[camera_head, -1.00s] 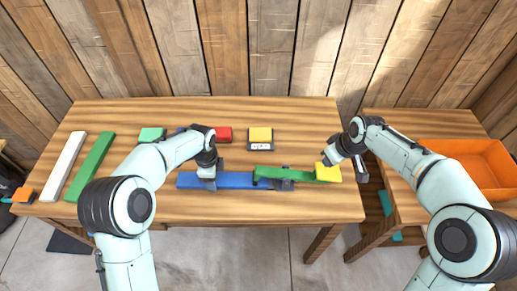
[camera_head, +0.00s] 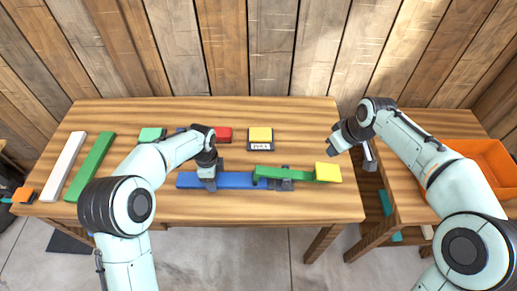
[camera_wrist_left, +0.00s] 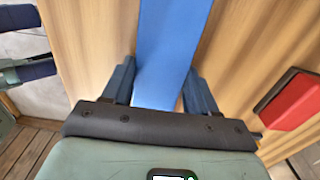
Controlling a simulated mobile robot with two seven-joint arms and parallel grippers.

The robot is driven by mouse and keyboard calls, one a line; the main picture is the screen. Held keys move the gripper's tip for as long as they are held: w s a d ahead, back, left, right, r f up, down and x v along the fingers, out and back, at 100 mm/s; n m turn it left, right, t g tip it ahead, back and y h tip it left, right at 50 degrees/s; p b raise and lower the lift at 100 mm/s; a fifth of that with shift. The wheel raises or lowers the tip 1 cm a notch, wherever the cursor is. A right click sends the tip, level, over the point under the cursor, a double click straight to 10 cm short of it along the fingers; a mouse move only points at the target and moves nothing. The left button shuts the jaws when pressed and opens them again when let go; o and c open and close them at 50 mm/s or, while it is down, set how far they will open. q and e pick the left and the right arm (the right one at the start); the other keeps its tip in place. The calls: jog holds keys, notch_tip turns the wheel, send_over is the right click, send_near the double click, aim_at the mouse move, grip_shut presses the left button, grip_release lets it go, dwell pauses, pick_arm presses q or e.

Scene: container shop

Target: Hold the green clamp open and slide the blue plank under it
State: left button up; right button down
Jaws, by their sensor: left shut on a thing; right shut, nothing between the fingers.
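The blue plank (camera_head: 238,181) lies lengthwise along the front of the table, and it also shows in the left wrist view (camera_wrist_left: 170,40). My left gripper (camera_head: 209,182) is shut on it, with a finger on each side in the left wrist view (camera_wrist_left: 160,92). The green clamp (camera_head: 287,174) is a green lever with a yellow end (camera_head: 328,172) on a dark grey base. The plank's right end meets the lever's left end; how far under it reaches is hidden. My right gripper (camera_head: 338,147) is shut and empty, above and right of the yellow end, apart from it.
A yellow-topped block with a label (camera_head: 260,138), a red block (camera_head: 224,135) and a green block (camera_head: 151,135) stand at the back. A long green plank (camera_head: 90,165) and a white plank (camera_head: 64,166) lie left. An orange bin (camera_head: 492,160) is on the right table.

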pick_arm(q)
jog(key=o, duration=1.3)
jog(key=shift+d, duration=0.15)
jog(key=shift+c, duration=0.2)
notch_tip(320, 180, up, 14)
jog(key=p, duration=0.1)
jog(key=shift+f, duration=0.2)
